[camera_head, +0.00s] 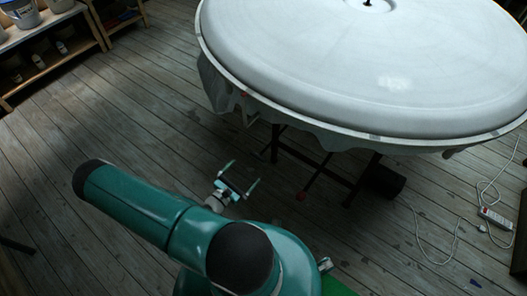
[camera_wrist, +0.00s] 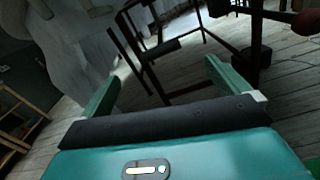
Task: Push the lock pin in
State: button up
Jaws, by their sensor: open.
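My gripper (camera_head: 241,174) is open and empty, its two pale fingers apart above the floor, left of the stand. In the wrist view my gripper (camera_wrist: 162,72) also shows open, with nothing between the fingers. A large round white plaster form (camera_head: 380,70) rests on a dark metal stand (camera_head: 335,174). A small red knob (camera_head: 301,196) is at the end of a dark rod low on the stand, right of my gripper and apart from it. A red end (camera_wrist: 305,22) also shows at the wrist view's upper right. I cannot tell whether it is the lock pin.
White cloth (camera_head: 222,88) hangs below the form's rim. A dark cylinder (camera_head: 385,180) sits low at the stand's right. A power strip (camera_head: 495,218) and white cables lie on the floor at right. Wooden shelves (camera_head: 50,50) stand at upper left. The floor at left is mostly clear.

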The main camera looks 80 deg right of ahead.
aim_at(260, 155)
jog(key=x, duration=1.3)
jog(key=shift+s+d, duration=0.15)
jog(key=shift+d, duration=0.1)
jog(key=c, duration=1.3)
jog(key=shift+r, duration=2.3)
jog(key=o, duration=1.3)
jog(key=v, duration=1.3)
jog(key=shift+w+a, duration=0.2)
jog(key=shift+a, duration=0.1)
